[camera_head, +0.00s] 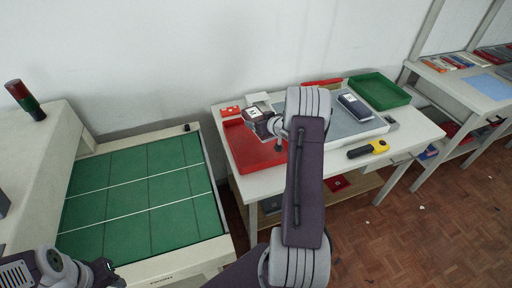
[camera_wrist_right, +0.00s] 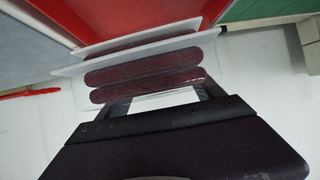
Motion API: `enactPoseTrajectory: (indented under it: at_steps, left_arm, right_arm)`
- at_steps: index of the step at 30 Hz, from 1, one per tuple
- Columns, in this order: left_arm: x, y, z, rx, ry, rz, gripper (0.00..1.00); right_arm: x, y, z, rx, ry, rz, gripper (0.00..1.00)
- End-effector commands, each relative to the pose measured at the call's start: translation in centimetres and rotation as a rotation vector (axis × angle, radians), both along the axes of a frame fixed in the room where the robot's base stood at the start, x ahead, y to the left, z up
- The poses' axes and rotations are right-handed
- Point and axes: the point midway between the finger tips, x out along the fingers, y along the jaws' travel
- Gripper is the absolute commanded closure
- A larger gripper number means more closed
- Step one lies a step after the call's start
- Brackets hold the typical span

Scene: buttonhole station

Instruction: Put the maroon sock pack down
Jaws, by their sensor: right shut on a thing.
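The maroon sock pack shows in the right wrist view (camera_wrist_right: 150,72) as dark maroon rolls in clear, whitish wrapping. My right gripper (camera_wrist_right: 163,100) is shut on it, one finger at each side. In the head view the pack (camera_head: 256,120), with a white label on top, is at the far end of my right arm, over or at the back of the red tray (camera_head: 262,153). I cannot tell whether it touches anything below. My own wrist hides most of the right gripper there. My left gripper (camera_head: 104,273) is at the bottom left edge, its jaws unclear.
A green gridded bed (camera_head: 140,190) stands left. Shelves stand right.

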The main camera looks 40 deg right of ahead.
Motion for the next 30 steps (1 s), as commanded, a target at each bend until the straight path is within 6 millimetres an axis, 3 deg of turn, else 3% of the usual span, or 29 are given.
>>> enactPoseTrajectory:
  at_steps: [1, 3, 6, 12, 16, 24, 30]
  left_arm:
    - [0.0, 0.0, -0.6, 0.0, 0.0, 0.0, 0.64]
    - [0.0, 0.0, -0.9, 0.0, 0.0, 0.0, 0.64]
    - [0.0, 0.0, -1.1, 0.0, 0.0, 0.0, 0.64]
    - [0.0, 0.0, -1.2, 0.0, 0.0, 0.0, 0.64]
    - [0.0, 0.0, -1.4, 0.0, 0.0, 0.0, 0.64]
    - [0.0, 0.0, -1.8, 0.0, 0.0, 0.0, 0.64]
    - [0.0, 0.0, -1.7, 0.0, 0.0, 0.0, 0.64]
  right_arm:
    - [-1.6, -2.2, -0.4, -0.001, -0.002, -0.044, 0.7]
    - [-3.5, -4.6, -0.5, -0.002, -0.001, -0.093, 0.7]
    - [-5.3, -6.9, -0.5, -0.005, -0.002, -0.141, 0.7]
    - [-6.5, -8.2, -0.4, -0.006, -0.002, -0.171, 0.7]
    - [-5.6, -7.2, -1.3, -0.003, -0.001, -0.167, 0.7]
    - [-0.5, -1.8, -5.7, -0.003, 0.001, -0.165, 0.7]
    - [1.5, 0.2, -7.4, -0.005, -0.001, -0.169, 0.7]
